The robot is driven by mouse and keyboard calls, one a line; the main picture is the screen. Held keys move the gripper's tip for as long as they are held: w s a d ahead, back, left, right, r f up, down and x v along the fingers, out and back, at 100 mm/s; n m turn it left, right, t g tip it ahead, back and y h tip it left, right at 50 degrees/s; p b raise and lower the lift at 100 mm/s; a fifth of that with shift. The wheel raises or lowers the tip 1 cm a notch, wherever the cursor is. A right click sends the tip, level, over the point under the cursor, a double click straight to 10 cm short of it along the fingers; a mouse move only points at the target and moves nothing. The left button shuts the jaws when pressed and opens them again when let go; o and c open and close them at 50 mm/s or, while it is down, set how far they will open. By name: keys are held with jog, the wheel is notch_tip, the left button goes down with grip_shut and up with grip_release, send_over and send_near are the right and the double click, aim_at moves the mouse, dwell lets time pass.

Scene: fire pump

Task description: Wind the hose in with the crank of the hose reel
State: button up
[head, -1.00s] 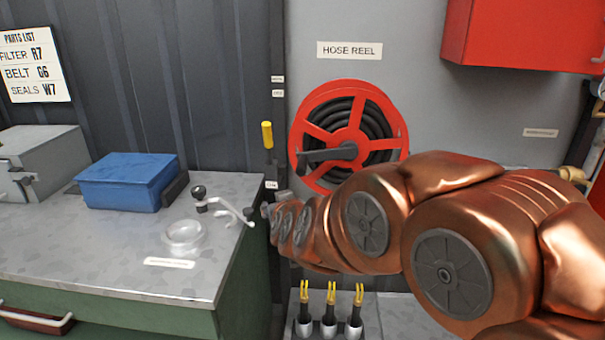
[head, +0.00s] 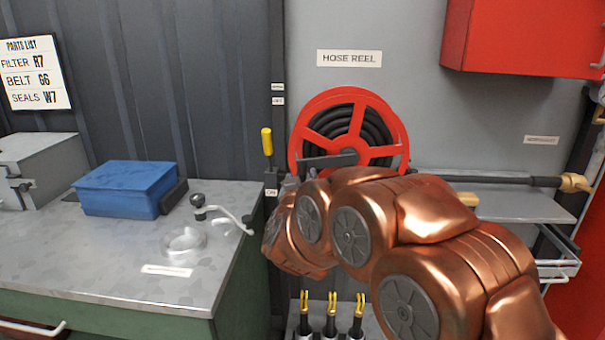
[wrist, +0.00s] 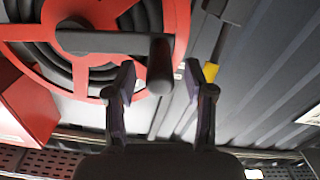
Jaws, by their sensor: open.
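The red hose reel (head: 397,128) with black hose (head: 373,125) wound on it is on the grey wall, under a "HOSE REEL" label. Its dark crank arm (head: 325,161) points left from the hub in the head view. In the wrist view the crank arm (wrist: 95,40) ends in a dark handle (wrist: 160,66) sticking out towards the camera. My gripper (wrist: 160,72) is open, with the handle appearing between its two fingers; I cannot tell whether they touch it. In the head view my arm hides most of the gripper and the reel's lower part.
A yellow-handled lever (head: 267,141) stands just left of the reel. The workbench (head: 110,240) at left holds a blue box (head: 125,188) and a small white crank (head: 225,215). A red cabinet (head: 525,35) hangs upper right. A grey shelf (head: 520,200) lies right of the reel.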

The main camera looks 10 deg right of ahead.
jog(key=shift+x, duration=1.65)
grip_shut()
